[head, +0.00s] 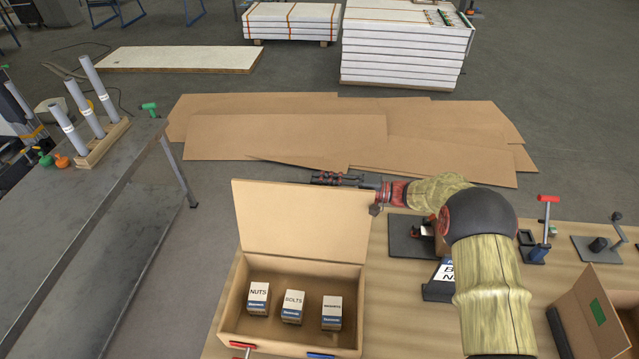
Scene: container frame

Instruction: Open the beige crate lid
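The beige crate (228,318) stands on the wooden table with its front toward me. Its lid (300,222) is raised and stands roughly upright at the crate's back edge, so the inside is open to view. My gripper (318,179) reaches in from the right, pointing left along the lid's top edge. Its lower part is hidden behind the lid. I cannot tell whether it touches the lid or how far its fingers are apart. Inside the crate are a NUTS box (258,298), a BOLTS box (293,306) and a third small box (332,312).
A red handle (243,346) and a blue handle (321,356) show at the crate's front. An open cardboard box (600,310) and clamp-like fixtures with a red handle (548,199) are at right. A metal table (75,210) stands left, across a floor gap.

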